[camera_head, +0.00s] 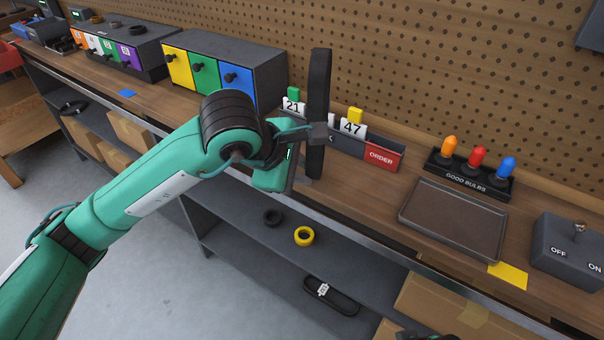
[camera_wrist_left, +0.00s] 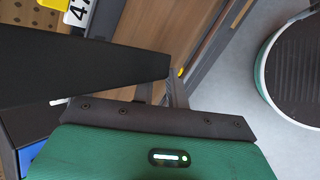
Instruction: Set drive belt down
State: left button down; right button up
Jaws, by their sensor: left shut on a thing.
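A black drive belt (camera_head: 319,85) stands upright as a long narrow loop seen nearly edge-on. My left gripper (camera_head: 318,133) is shut on it near its middle and holds it above the front part of the workbench (camera_head: 340,204). In the left wrist view the belt (camera_wrist_left: 80,68) is a broad dark band running in from the left. The belt hides part of the row of numbered tags behind it. Whether its lower end touches the bench cannot be told.
Behind the belt are number tags 21 (camera_head: 292,105) and 47 (camera_head: 352,128) and a red ORDER bin (camera_head: 383,158). An empty tray (camera_head: 455,220), bulb rack (camera_head: 468,178) and switch box (camera_head: 568,252) stand right. Coloured drawers (camera_head: 205,76) stand left. A tagged belt (camera_head: 331,297) lies on the lower shelf.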

pick_arm(q)
jog(key=shift+f, duration=0.55)
pick_arm(e)
jog(key=shift+r, duration=0.3)
pick_arm(q)
jog(key=shift+f, duration=0.1)
jog(key=c, duration=1.4)
grip_release()
pick_arm(e)
jog(key=shift+a+f, duration=0.15)
pick_arm(q)
jog(key=v, duration=1.2)
pick_arm(e)
jog(key=shift+f, duration=0.2)
